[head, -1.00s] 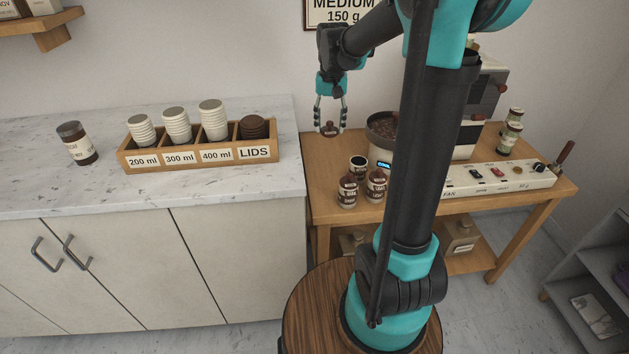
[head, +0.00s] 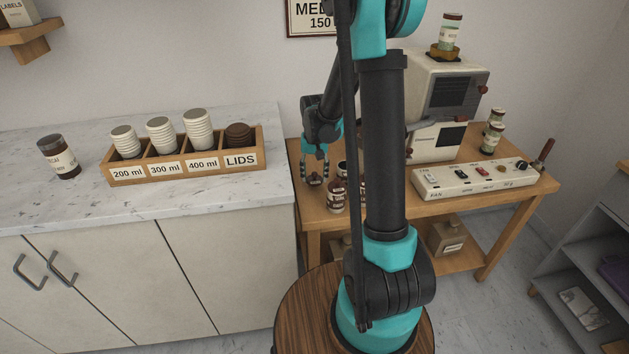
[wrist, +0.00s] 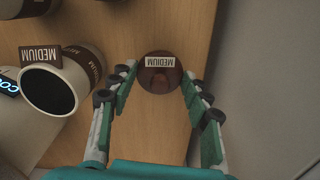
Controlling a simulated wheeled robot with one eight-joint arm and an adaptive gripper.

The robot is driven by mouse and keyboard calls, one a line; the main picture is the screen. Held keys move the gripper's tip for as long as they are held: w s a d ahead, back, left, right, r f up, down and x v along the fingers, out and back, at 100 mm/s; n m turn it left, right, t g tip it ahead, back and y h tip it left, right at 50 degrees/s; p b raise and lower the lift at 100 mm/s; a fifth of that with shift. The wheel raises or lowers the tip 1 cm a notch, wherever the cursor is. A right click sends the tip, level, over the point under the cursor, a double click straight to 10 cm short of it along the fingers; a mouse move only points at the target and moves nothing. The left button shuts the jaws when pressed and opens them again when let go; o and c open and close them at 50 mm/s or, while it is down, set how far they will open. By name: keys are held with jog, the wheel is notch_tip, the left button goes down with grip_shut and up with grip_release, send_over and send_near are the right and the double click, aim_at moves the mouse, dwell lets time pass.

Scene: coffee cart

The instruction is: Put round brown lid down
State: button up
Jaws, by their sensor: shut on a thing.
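The round brown lid (wrist: 160,83), with a white MEDIUM label on top, sits between my fingertips in the wrist view. My gripper (wrist: 159,76) is shut on it. In the head view my gripper (head: 314,181) points down at the left end of the wooden table (head: 472,207), low over the top. I cannot tell whether the lid touches the wood.
A switch panel (head: 474,179) and a grey-white machine (head: 446,90) are further right.

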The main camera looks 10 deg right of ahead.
jog(key=shift+f, duration=1.35)
jog(key=shift+f, duration=0.1)
jog(key=o, duration=1)
jog(key=shift+o, duration=0.2)
